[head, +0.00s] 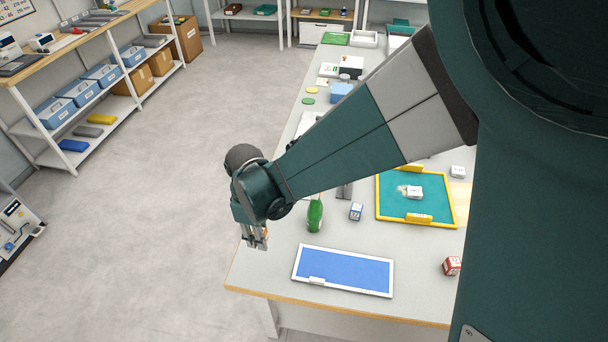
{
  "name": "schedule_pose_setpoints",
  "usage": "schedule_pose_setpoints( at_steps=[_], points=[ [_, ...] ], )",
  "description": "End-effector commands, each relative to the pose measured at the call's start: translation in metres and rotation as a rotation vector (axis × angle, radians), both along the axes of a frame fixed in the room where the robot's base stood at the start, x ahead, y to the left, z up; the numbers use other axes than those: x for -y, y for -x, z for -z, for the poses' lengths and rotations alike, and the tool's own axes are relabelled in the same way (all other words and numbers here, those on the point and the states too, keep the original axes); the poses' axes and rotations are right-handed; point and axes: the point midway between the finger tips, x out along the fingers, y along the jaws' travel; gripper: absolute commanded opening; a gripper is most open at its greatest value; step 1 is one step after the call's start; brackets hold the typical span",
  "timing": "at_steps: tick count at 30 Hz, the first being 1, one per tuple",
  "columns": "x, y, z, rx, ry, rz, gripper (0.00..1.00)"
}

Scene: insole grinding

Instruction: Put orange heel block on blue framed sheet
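The blue sheet (344,272) with a white frame lies flat near the table's front edge, with a small pale piece (317,281) at its lower left rim. My gripper (255,244) points down at the table's left edge, up and left of the sheet and apart from it. A small patch of orange, likely the orange heel block (266,231), shows at the gripper's right side. Most of it is hidden by the fingers. I cannot tell whether it is between the fingers or behind them.
A green object (315,215) and a small blue-white block (356,211) stand behind the sheet. A yellow-framed green tray (447,221) holds a white block (414,192). A red-white block (451,265) lies right of the sheet. Bare table separates the gripper and sheet.

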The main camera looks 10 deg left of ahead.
Motion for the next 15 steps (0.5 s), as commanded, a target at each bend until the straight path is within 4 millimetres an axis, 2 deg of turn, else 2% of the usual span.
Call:
schedule_pose_setpoints(
  at_steps=[8, 15],
  points=[
    [0.011, -0.003, -0.001, 0.000, 0.000, -0.001, 0.11],
    [0.047, -0.010, -0.005, 0.000, 0.000, -0.005, 0.11]
  ],
)
